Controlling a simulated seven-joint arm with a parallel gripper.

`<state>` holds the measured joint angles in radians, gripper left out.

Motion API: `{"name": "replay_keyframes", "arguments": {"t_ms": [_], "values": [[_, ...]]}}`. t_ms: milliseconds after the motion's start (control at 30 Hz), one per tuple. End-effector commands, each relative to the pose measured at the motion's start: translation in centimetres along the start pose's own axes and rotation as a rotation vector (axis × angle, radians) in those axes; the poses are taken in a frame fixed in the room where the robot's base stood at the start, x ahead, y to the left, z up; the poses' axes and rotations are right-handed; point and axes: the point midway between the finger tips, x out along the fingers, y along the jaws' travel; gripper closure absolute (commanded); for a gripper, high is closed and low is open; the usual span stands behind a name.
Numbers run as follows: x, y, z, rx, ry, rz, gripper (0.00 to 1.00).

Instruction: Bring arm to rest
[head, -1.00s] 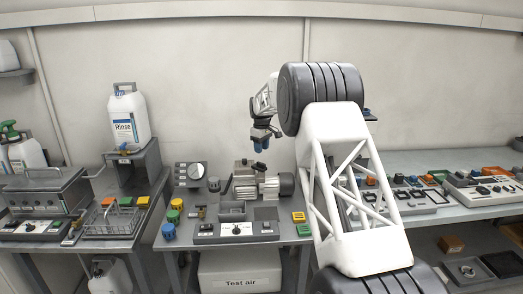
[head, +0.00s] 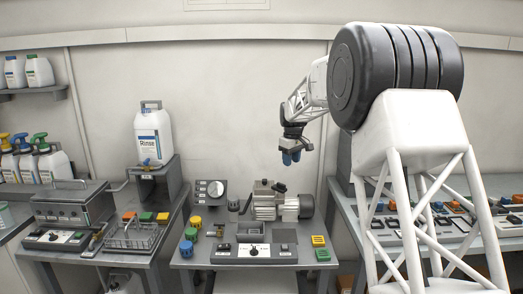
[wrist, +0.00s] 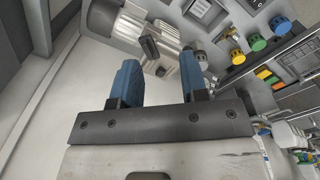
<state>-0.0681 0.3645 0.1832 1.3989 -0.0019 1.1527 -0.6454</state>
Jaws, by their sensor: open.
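My gripper (head: 291,157) hangs above the back of the middle bench in the head view, its blue fingertips pointing down. In the wrist view the two blue fingers (wrist: 160,82) stand wide apart with nothing between them. Below and beyond it sits the grey compressor (head: 268,203) with its motor, which also shows in the wrist view (wrist: 135,25). The gripper is clear of the compressor and touches nothing.
The middle bench carries a control panel (head: 253,252), coloured knobs (head: 190,240) and a gauge box (head: 208,192). A Rinse jug (head: 153,135) stands on a raised stand at left. The right bench (head: 500,245) holds panels behind my arm. The air above the benches is free.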

Motion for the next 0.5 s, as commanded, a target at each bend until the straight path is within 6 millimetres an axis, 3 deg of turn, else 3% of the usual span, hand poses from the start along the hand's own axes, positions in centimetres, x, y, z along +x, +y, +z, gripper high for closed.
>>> {"name": "replay_keyframes", "arguments": {"t_ms": [100,500], "values": [[-2.0,-1.4,2.5,0.034,0.008,0.006,0.6],[-6.6,-6.5,10.9,0.151,0.032,0.024,0.6]]}}
